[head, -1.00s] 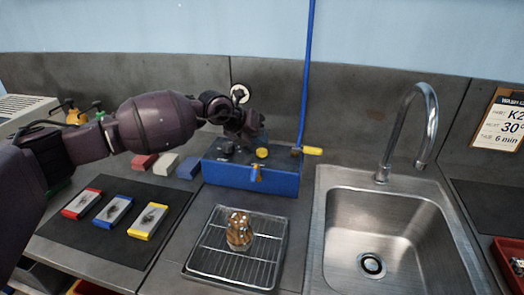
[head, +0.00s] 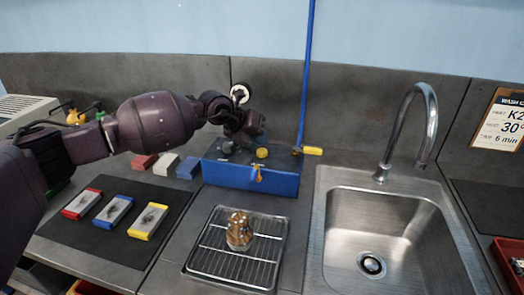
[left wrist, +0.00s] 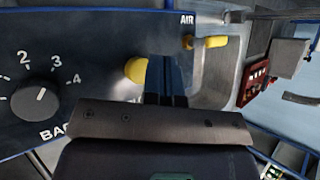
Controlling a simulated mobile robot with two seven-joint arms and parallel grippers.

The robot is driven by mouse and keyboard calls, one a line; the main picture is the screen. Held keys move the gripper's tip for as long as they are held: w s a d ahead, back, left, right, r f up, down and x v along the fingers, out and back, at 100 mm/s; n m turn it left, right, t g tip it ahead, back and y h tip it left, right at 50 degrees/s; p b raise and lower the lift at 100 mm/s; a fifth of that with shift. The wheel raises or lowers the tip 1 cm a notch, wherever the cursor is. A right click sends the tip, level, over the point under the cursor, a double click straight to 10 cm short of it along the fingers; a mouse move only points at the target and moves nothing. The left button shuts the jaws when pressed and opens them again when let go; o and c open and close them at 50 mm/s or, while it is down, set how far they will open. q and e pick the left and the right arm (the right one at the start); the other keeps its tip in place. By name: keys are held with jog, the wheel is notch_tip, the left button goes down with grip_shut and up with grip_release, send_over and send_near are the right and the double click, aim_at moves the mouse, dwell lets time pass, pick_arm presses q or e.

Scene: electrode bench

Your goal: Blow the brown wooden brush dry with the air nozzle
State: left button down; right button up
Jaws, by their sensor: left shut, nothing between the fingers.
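A brown, shiny, ribbed object (head: 238,231), seemingly the brush, stands upright on a wire rack in a metal tray (head: 190,268). Behind it is a blue box (head: 228,176) with a small yellow-brown nozzle (head: 257,174) on its front. A yellow button (head: 262,152) sits on the box top; it also shows in the left wrist view (left wrist: 137,70). My left gripper (head: 246,138) is shut and empty above the box, its fingers (left wrist: 166,88) close beside the button. Whether they touch it I cannot tell. My right gripper is out of view.
A numbered black dial (left wrist: 36,98) is on the box. A yellow handle (left wrist: 210,42) by the word AIR sits at its right end, near a blue hose (head: 306,80). A sink (head: 316,235) with a tall tap (head: 430,120) stands right; colored blocks lie on a dark mat (head: 95,245).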

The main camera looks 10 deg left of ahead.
pick_arm(q)
jog(key=shift+f, duration=0.15)
dwell(0.3)
jog(key=shift+f, duration=0.3)
jog(key=shift+f, duration=0.65)
dwell(1.1)
jog(key=shift+r, duration=0.1)
jog(key=shift+r+p, duration=0.7)
jog(key=shift+r, duration=0.25)
jog(key=shift+r, duration=0.1)
